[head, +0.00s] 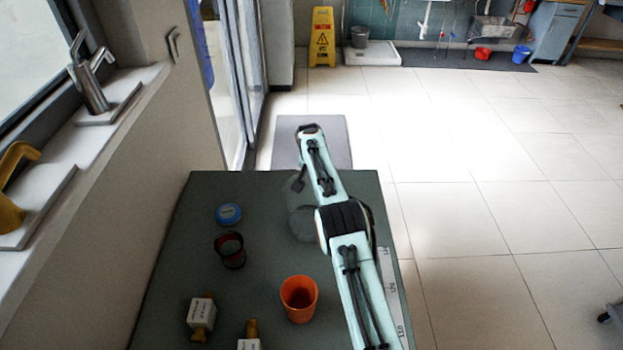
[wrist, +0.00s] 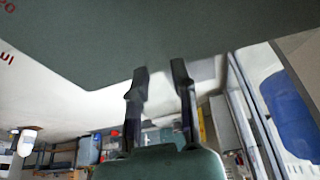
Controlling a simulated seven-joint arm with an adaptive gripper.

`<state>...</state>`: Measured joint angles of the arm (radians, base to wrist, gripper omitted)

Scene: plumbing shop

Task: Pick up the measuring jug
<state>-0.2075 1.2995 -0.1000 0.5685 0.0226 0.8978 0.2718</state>
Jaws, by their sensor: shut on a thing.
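A see-through grey vessel, which I take for the measuring jug (head: 302,222), shows beside my arm near the far right part of the dark green table (head: 265,262). My arm hides its right side. Whether its base touches the table I cannot tell. My gripper (wrist: 159,68) shows in the wrist view with its two dark fingers a little apart, shut on the jug; the clear wall between them is hardly visible there. In the head view the fingers are mostly hidden by the arm.
An orange cup (head: 299,299), a dark red-rimmed jar (head: 230,250), a blue round item (head: 228,214) and two white-and-brass fittings (head: 202,313) stand on the table to the left of my arm. A wall with a tap ledge (head: 100,110) borders the left. Open tiled floor lies right.

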